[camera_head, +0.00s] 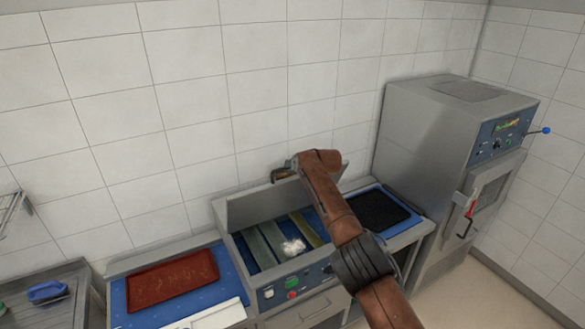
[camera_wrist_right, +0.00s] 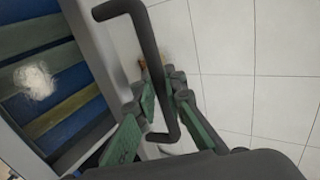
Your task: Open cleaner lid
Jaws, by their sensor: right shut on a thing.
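The cleaner (camera_head: 268,290) stands in the middle of the head view. Its grey lid (camera_head: 255,205) is raised at the back, so the inside with several coloured strips and a whitish patch (camera_head: 292,247) shows. My right arm reaches across the cleaner from the lower right, and my right gripper (camera_head: 284,172) is at the lid's upper edge. In the right wrist view the green fingers of my right gripper (camera_wrist_right: 166,105) are shut on the dark bent lid handle (camera_wrist_right: 150,45). My left gripper is in neither view.
A reddish-brown tray (camera_head: 172,280) lies on the blue surface left of the cleaner. A black tray (camera_head: 378,210) lies to its right. A tall steel oven (camera_head: 430,140) with a control panel stands further right. The tiled wall (camera_head: 210,100) is close behind.

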